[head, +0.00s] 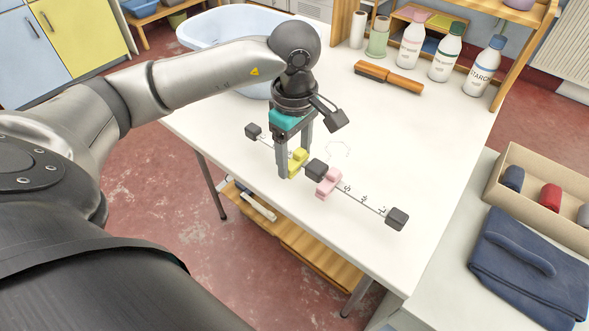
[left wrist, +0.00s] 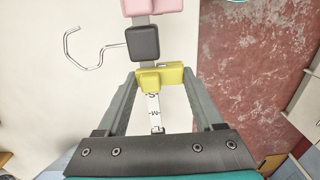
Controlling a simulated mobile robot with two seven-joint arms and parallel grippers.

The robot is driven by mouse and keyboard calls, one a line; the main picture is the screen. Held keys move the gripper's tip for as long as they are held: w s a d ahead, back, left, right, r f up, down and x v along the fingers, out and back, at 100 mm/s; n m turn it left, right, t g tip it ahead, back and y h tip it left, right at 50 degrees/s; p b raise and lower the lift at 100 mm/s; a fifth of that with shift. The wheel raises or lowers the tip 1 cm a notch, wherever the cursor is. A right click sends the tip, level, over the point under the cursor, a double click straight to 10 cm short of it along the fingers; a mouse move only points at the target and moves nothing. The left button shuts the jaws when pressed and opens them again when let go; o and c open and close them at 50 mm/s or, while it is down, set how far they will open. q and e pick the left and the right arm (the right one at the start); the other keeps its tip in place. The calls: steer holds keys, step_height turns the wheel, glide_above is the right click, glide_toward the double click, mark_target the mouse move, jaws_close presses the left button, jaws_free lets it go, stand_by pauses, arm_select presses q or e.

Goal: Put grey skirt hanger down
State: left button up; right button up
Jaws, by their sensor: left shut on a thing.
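The grey skirt hanger (head: 316,169) is a thin bar with size marks, dark grey blocks at its middle and ends, a yellow clip (head: 297,161) and a pink clip (head: 328,182). It is level over the white table, with its wire hook pointing sideways toward the table's far side. I cannot tell whether it touches the top. My left gripper (head: 294,160) points down and is shut on the hanger at the yellow clip. In the left wrist view the fingers flank that clip (left wrist: 160,78), and the hook (left wrist: 85,50) sticks out left. My right gripper is not in view.
The white table (head: 400,130) is clear around the hanger. A wooden-handled brush (head: 388,76), several bottles (head: 446,53) and a light-blue basin (head: 225,25) stand toward the back. At right are folded navy cloth (head: 530,265) and a box of rolls (head: 545,165).

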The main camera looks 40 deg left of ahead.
mark_target(295, 182)
arm_select(q)
steer(key=shift+f+b, duration=0.55)
steer(key=shift+f, duration=1.5)
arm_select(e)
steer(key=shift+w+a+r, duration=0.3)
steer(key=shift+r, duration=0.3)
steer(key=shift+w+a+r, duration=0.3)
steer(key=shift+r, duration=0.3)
arm_select(q)
steer(key=shift+f, duration=0.1)
steer(key=o, duration=1.4)
steer(key=shift+o, duration=0.2)
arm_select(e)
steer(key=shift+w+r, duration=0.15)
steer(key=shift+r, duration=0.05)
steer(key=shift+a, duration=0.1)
